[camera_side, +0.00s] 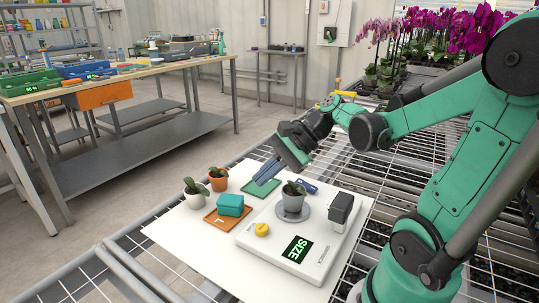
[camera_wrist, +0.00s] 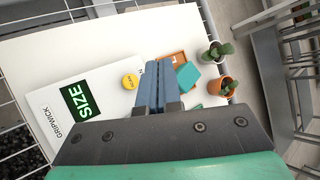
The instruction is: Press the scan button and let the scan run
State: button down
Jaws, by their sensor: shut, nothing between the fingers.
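The white scanner (camera_side: 318,262) lies flat on a white sheet, its dark screen (camera_side: 297,249) reading SIZE in green. Its round yellow button (camera_side: 262,230) sits near the front left corner; the button also shows in the wrist view (camera_wrist: 130,81), just left of my fingers. A small plant in a grey pot (camera_side: 292,202) stands upright on the scanner's round grey plate (camera_side: 292,214); the wrist view does not show it. My gripper (camera_side: 264,172) is shut and empty, above the sheet beyond the button, apart from it. Its blue fingers (camera_wrist: 153,70) lie side by side.
A turquoise block (camera_side: 230,203) sits on an orange tray (camera_side: 212,222). A white-potted plant (camera_side: 194,197) and an orange-potted plant (camera_side: 218,182) stand behind it. A green tray (camera_side: 256,187) lies below my fingers. A dark-topped post (camera_side: 340,209) rises at the scanner's right.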

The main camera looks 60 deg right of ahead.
aim_at(266, 226)
jog(key=shift+f, duration=0.1)
jog(key=shift+f, duration=4.35)
jog(key=shift+r, duration=0.1)
jog(key=shift+r, duration=2.45)
jog(key=shift+a, duration=0.1)
